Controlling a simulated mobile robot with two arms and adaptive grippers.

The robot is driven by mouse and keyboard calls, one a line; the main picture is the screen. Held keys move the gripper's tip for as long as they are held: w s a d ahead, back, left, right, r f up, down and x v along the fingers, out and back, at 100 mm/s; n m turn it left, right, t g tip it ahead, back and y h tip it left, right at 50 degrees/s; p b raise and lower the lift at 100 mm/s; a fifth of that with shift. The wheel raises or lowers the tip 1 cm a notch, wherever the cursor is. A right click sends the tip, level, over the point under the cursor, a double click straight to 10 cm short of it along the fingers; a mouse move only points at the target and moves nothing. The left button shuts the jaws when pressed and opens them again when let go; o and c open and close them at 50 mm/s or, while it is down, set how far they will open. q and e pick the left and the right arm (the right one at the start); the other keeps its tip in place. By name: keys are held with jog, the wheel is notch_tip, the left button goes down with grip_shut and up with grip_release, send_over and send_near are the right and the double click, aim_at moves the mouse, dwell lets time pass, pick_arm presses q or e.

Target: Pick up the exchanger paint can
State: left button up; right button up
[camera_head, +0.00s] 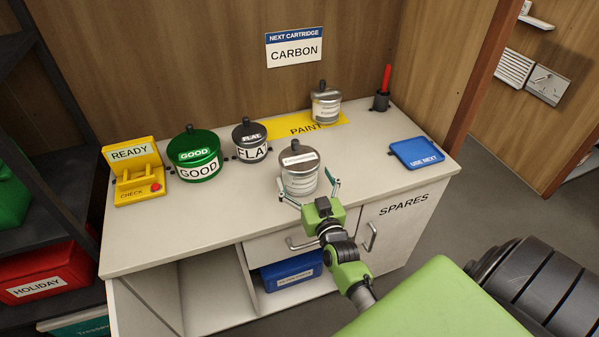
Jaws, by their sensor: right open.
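A silver can (299,181) with a white label and a dark lid knob stands upright near the front of the bench. A similar silver can (326,108) stands at the back on the yellow PAINT strip. The label print on both is too small to read, so I cannot tell which is the exchanger paint can. My right gripper (309,190) is open at the front can, with one finger on each side of it. Contact cannot be made out. My left gripper is not in view.
A green GOOD pot (199,159) and a grey FLAT pot (250,143) stand left of the cans. A yellow READY/CHECK stand (135,172) is farther left. A blue USE NEXT pad (417,153) and a red-handled tool (384,88) are at right. The front bench surface is mostly clear.

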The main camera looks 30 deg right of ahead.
jog(key=x, duration=0.4)
jog(key=shift+a, duration=0.15)
jog(key=c, duration=1.8)
jog(key=shift+r, duration=0.4)
jog(key=c, duration=0.4)
jog(key=shift+w+f, duration=0.1)
